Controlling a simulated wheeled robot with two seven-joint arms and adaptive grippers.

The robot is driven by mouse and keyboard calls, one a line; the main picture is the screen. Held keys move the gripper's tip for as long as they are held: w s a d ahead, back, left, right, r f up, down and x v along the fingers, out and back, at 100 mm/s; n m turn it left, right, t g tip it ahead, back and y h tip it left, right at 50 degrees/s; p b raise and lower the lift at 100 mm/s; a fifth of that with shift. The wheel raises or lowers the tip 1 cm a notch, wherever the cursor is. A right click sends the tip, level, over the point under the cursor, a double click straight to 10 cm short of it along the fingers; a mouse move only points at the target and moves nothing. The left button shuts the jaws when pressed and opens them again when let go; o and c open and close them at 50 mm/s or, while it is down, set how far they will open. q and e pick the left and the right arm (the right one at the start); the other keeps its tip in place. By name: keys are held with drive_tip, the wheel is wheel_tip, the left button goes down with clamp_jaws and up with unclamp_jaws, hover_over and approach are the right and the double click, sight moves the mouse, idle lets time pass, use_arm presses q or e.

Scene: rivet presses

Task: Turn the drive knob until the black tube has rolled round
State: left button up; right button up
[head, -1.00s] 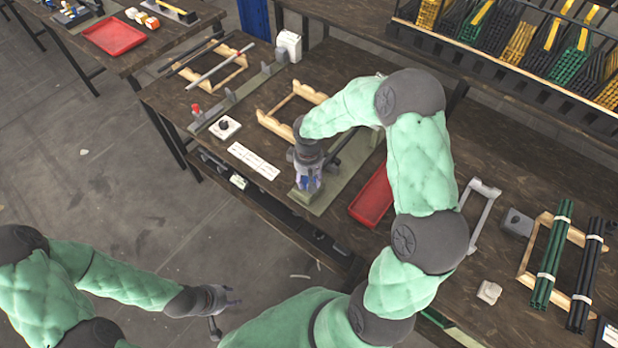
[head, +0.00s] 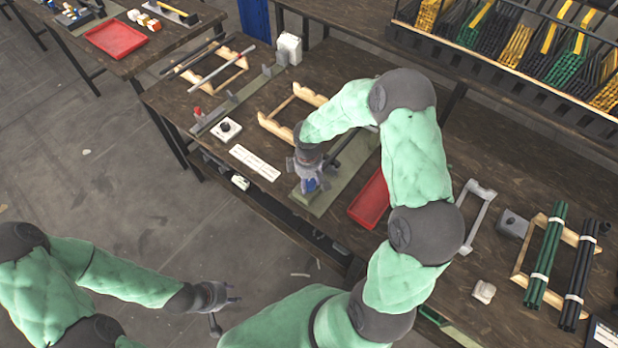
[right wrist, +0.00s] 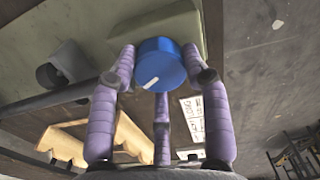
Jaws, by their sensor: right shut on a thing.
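The blue drive knob (right wrist: 162,64), with a white mark on its face, is between the purple fingers of my right gripper (right wrist: 160,75) in the right wrist view. The fingers are shut around its rim. In the head view my right gripper (head: 312,184) points down at the near end of a green-grey base plate (head: 330,195), largely hiding the knob. The black tube (head: 352,150) runs back from beside the gripper, partly hidden by my arm. It also shows in the right wrist view (right wrist: 55,101). My left gripper (head: 228,300) is open and empty over the floor.
A red tray (head: 371,200) lies right of the plate. A wooden rack (head: 290,103), a white label strip (head: 254,162) and a white box with a black knob (head: 226,130) are to the left. Bundled green tubes (head: 546,255) lie on the right.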

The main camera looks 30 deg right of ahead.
drive_tip(key=shift+a+n+p, duration=0.25)
drive_tip(key=shift+n+p, duration=0.5)
drive_tip(key=shift+n, duration=0.85)
drive_tip(key=shift+c, duration=0.2)
